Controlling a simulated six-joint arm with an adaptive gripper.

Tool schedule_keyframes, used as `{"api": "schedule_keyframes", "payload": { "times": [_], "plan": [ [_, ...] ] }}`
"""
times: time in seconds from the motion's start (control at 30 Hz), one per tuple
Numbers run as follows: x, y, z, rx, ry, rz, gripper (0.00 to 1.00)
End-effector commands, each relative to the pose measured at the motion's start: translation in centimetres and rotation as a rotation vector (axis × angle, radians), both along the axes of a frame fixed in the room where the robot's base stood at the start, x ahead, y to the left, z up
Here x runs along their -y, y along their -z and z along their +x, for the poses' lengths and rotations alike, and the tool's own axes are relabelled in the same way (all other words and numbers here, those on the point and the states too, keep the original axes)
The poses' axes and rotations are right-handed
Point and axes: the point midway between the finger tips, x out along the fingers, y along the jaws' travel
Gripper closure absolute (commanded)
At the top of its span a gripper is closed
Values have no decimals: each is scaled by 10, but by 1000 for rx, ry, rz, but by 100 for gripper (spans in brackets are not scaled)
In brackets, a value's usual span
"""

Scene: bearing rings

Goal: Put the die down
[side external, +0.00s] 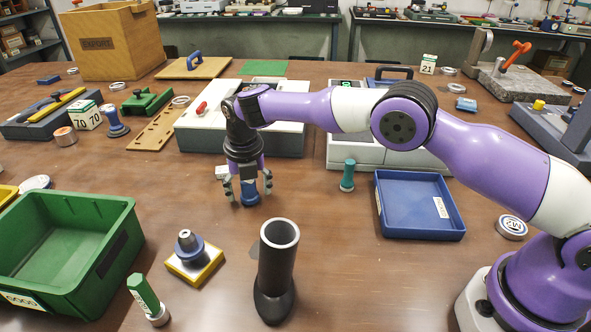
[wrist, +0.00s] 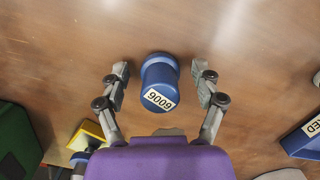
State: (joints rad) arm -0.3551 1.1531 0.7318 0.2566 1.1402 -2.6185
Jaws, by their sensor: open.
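The die is a blue round piece (side external: 250,193) on the brown table, below my wrist in the side view. In the wrist view the blue die (wrist: 159,84) carries a white label with dark digits. My gripper (side external: 248,186) points down over it. In the wrist view the fingers of my gripper (wrist: 161,82) are open, one on each side of the die, with a visible gap on both sides. The die looks upright and appears to rest on the table. Its upper part is partly hidden by my gripper in the side view.
A dark upright tube (side external: 277,262) stands in front. A yellow-based fixture (side external: 194,262) and a green bin (side external: 112,244) are left. A grey case (side external: 285,139) stands behind. Bare table surrounds the die.

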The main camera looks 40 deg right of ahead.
Motion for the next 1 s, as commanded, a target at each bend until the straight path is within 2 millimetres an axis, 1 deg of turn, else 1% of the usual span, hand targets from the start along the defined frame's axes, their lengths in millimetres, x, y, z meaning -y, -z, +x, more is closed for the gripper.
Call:
{"api": "schedule_keyframes", "payload": {
  "times": [0.13, 0.3, 0.4, 0.47, 0.53, 0.6, 0.67, 0.77, 0.8, 0.87, 0.9, 0.97, 1.0],
  "plan": [
    [-1, -14, -1, 5, 1, 0, 24],
    [-3, -46, -5, 5, 1, 0, 24],
    [-4, -62, -7, 5, 1, -1, 24],
    [-5, -69, -8, 4, -1, -2, 24],
    [-4, -77, -9, 5, 14, 2, 24],
    [2, -89, -11, 17, 73, 11, 24],
    [11, -104, -13, 39, 173, 28, 24],
    [34, -139, -25, 92, 440, 76, 24],
    [45, -153, -34, 117, 571, 104, 24],
    [63, -174, -50, 156, 780, 156, 24],
    [74, -185, -63, 178, 919, 193, 24],
    [89, -199, -84, 210, 1128, 256, 24],
    [98, -205, -100, 227, 1266, 300, 24]
  ]
}}
